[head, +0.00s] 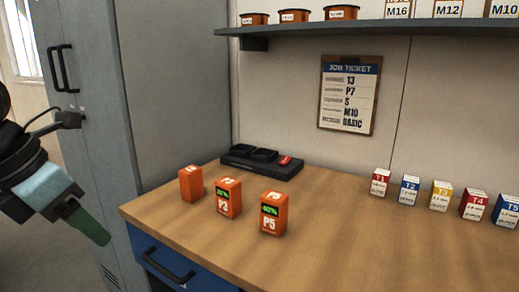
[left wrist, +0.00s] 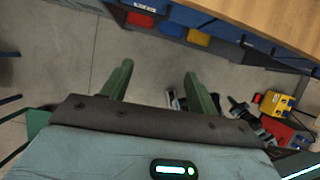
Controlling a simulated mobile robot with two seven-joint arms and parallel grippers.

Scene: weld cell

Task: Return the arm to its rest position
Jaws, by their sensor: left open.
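My left gripper (head: 92,228) is at the left edge of the head view, beside the workbench and off its left end, with a green finger pointing down. In the left wrist view my left gripper (left wrist: 158,70) has its two green fingers apart with bare floor between them. It holds nothing. My right gripper does not show in either view.
A wooden workbench (head: 330,240) bears several orange battery packs (head: 228,198), a black charger (head: 262,162) and several labelled boxes (head: 439,196). A grey cabinet (head: 85,120) stands close behind my left arm. A job ticket (head: 349,94) hangs under a shelf (head: 380,26).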

